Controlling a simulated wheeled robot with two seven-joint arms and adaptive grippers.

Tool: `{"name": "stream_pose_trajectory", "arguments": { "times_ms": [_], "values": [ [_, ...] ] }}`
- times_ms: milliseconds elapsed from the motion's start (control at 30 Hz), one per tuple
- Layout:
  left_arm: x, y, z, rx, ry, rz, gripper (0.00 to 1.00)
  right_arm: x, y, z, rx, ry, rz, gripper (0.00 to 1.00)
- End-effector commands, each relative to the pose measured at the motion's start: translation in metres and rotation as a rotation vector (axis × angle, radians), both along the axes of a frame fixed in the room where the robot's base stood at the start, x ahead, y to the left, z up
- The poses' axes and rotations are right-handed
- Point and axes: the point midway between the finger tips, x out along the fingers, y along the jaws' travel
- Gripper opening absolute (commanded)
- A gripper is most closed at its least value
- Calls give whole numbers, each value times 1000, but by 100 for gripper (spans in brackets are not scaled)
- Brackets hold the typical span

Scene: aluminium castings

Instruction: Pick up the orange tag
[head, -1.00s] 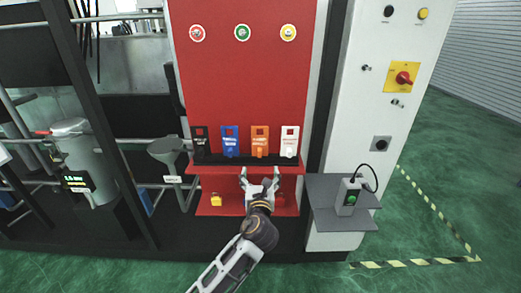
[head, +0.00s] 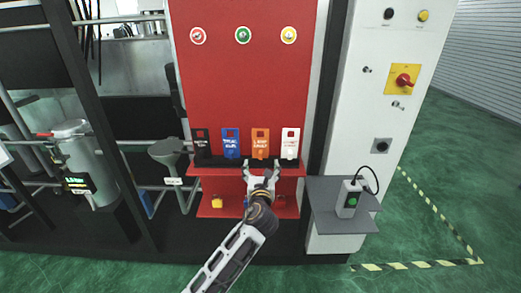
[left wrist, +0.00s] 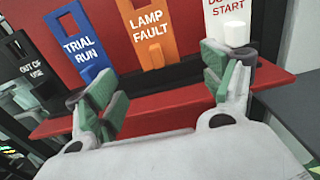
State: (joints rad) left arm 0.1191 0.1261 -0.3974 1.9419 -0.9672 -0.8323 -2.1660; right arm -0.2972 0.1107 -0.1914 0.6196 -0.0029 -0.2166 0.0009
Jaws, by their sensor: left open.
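The orange tag (head: 260,142) stands upright in the black holder on the red board, between the blue tag (head: 231,143) and the white tag (head: 290,143). In the left wrist view the orange tag (left wrist: 147,32) reads "LAMP FAULT" and stands ahead, beyond the fingers. My left gripper (head: 261,169) is open and empty, just below and in front of the orange tag. Its green-padded fingers (left wrist: 172,95) are spread apart in the left wrist view, with nothing between them. My right gripper is not seen.
A black tag (head: 202,140) stands at the left end of the holder (head: 215,162). A red shelf (head: 225,211) with a yellow item (head: 217,202) lies below. A grey side shelf (head: 325,215) carries a green-button box (head: 350,198) at right.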

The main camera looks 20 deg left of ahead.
Motion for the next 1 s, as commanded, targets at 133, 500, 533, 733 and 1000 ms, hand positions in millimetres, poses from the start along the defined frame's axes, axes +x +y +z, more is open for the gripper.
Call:
{"name": "stream_pose_trajectory", "arguments": {
  "times_ms": [133, 500, 533, 733, 1000],
  "values": [
    [17, 5, 1, -2, 0, 1, 82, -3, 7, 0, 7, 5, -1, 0],
    [38, 11, 0, -1, 1, 0, 82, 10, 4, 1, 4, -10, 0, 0],
    [38, 11, 0, -1, 1, 0, 82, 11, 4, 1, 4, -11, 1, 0],
    [38, 11, 0, -2, 0, 0, 82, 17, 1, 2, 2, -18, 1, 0],
    [47, 15, 3, -2, -1, 1, 82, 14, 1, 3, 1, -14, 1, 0]
  ]
}}
